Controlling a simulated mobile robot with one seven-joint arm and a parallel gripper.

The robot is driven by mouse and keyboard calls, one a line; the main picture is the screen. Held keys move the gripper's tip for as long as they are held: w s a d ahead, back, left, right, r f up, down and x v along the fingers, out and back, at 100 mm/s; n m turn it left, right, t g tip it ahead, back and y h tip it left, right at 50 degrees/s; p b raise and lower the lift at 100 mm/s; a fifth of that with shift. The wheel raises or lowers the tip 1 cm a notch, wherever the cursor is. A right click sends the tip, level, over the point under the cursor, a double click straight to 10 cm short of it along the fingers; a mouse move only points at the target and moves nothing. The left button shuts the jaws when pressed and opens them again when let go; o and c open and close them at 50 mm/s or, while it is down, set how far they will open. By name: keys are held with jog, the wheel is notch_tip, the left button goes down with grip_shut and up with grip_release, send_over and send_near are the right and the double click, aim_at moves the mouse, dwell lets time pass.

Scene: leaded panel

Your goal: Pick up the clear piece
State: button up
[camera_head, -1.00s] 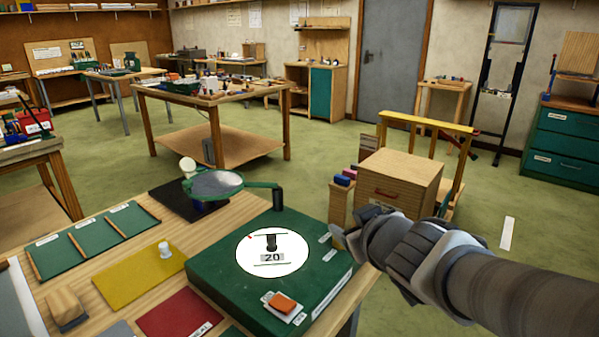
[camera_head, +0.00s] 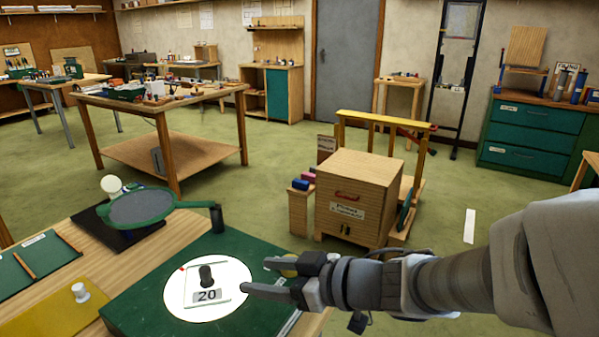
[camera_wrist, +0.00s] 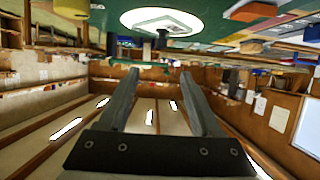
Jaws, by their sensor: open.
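A thin clear piece (camera_head: 226,290) with a pale outline lies on a round white disc (camera_head: 176,302) set in a green block (camera_head: 135,312). A black knob (camera_head: 206,274) and a label reading 20 (camera_head: 207,296) show within its outline. My gripper (camera_head: 257,276) is open and empty, with its fingers pointing left at the disc's right edge. I cannot tell its height above the disc. In the wrist view, both fingers of my gripper (camera_wrist: 159,72) are apart with nothing between them, and the white disc (camera_wrist: 135,19) shows beyond the fingertips.
A green-framed magnifier (camera_head: 145,207) stands behind the block. A yellow mat (camera_head: 50,315) with a white knob (camera_head: 80,292) lies to the left. A yellow round thing (camera_head: 288,268) is partly hidden behind my gripper. A wooden cabinet (camera_head: 355,190) stands on the floor beyond.

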aim_at(208, 271)
jog(key=p+x, duration=0.4)
jog(key=shift+a+r+p, duration=0.1)
jog(key=shift+r+p, duration=0.1)
jog(key=shift+p, duration=0.1)
jog(key=b+x, duration=0.1)
jog(key=x, duration=0.2)
jog(key=b+x, duration=0.1)
jog(key=x, duration=0.2)
jog(key=shift+f, duration=0.45)
jog(key=b+x, duration=0.1)
jog(key=x, duration=0.5)
jog(key=shift+a+f+b, duration=0.15)
jog(key=shift+a+b, duration=0.05)
jog(key=shift+b, duration=0.15)
grip_shut()
